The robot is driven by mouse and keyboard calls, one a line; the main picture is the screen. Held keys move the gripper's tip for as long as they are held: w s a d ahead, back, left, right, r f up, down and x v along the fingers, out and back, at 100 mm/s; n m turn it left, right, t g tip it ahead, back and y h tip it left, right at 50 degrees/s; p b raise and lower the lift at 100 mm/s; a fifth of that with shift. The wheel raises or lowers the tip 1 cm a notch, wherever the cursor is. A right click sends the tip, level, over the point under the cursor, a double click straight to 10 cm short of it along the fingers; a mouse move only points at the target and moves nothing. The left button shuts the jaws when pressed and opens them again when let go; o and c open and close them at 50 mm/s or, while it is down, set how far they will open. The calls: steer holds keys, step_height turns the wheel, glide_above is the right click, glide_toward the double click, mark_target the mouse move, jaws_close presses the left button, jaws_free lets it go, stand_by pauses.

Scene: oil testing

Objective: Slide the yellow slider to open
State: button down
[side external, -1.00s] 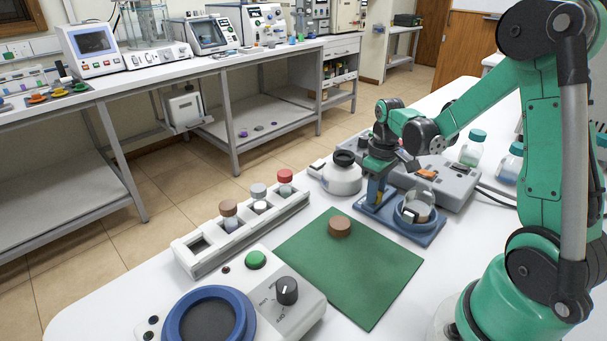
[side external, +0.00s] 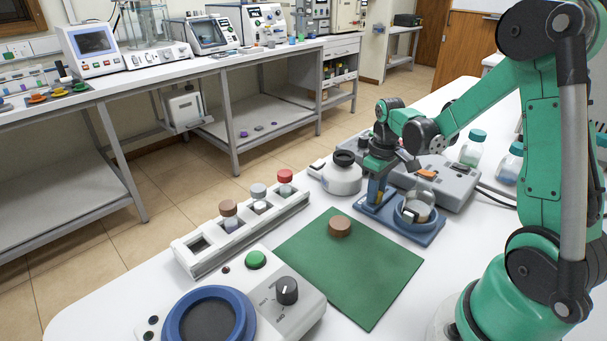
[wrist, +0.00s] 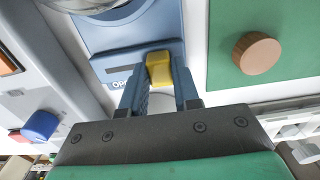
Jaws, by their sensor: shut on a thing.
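The yellow slider (wrist: 159,70) is a small block in the wrist view, on the blue base (wrist: 105,46) of a device. A dark slot (wrist: 123,70) runs to its left, and partly hidden lettering starting "OP" (wrist: 120,84) lies beside the slot. My gripper (wrist: 161,66) has one blue finger on each side of the slider and is shut on it. In the side external view my gripper (side external: 375,192) reaches down onto the blue base (side external: 416,234). The slider is mostly hidden by the fingers there.
A round cup (side external: 417,208) sits on the blue base, right of my gripper. A white bottle (side external: 342,176) stands close on the left. A grey device (side external: 450,186) is behind. A green mat (side external: 365,275) with a brown cap (side external: 340,227) lies in front, otherwise clear.

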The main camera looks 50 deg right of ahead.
mark_target(387, 190)
steer(key=d, duration=0.5)
steer(key=shift+d, duration=0.15)
steer(key=c, duration=0.6)
jaws_free()
steer(key=shift+c, duration=0.2)
steer(key=shift+r, duration=2.85)
